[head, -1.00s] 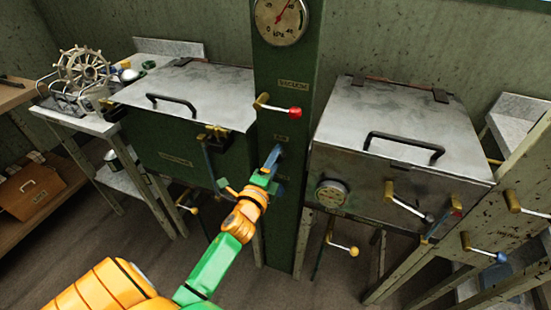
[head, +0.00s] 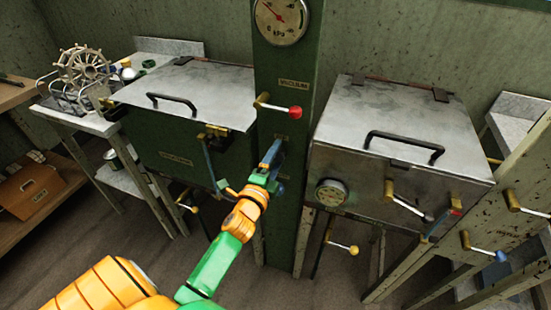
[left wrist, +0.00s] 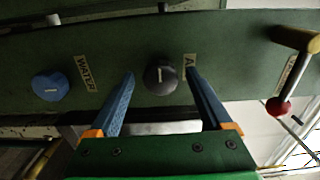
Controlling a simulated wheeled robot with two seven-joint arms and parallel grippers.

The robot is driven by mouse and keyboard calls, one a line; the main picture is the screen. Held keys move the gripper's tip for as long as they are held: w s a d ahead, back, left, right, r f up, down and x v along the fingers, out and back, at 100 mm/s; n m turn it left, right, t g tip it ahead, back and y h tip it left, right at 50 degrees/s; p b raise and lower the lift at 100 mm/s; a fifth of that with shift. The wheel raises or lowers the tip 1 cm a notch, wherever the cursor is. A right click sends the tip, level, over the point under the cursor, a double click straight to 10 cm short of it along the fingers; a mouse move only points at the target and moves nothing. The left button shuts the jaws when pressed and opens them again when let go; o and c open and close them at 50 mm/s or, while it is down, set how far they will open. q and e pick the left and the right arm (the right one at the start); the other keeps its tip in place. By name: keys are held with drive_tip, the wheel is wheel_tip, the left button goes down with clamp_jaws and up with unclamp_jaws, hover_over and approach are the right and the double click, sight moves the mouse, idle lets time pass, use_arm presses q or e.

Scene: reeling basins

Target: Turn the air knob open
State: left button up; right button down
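The air knob (left wrist: 160,75) is a dark round knob with a pale mark on the green column, beside a partly covered label starting with "A". In the left wrist view it sits between the tips of my left gripper (left wrist: 159,72). The two blue fingers are apart, one on each side of it; I cannot tell whether they touch it. In the head view my left gripper (head: 276,162) is at the column front and hides the knob. My right gripper is in neither view.
The blue water knob (left wrist: 50,87) is left of the fingers in the wrist view. A red-balled vacuum lever (head: 294,112) sticks out above the gripper. A gauge (head: 281,20) is higher up. Metal-lidded basins (head: 190,92) (head: 395,118) flank the column.

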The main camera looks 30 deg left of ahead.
use_arm(q)
drive_tip(key=v, duration=0.7)
drive_tip(key=shift+b, duration=0.3)
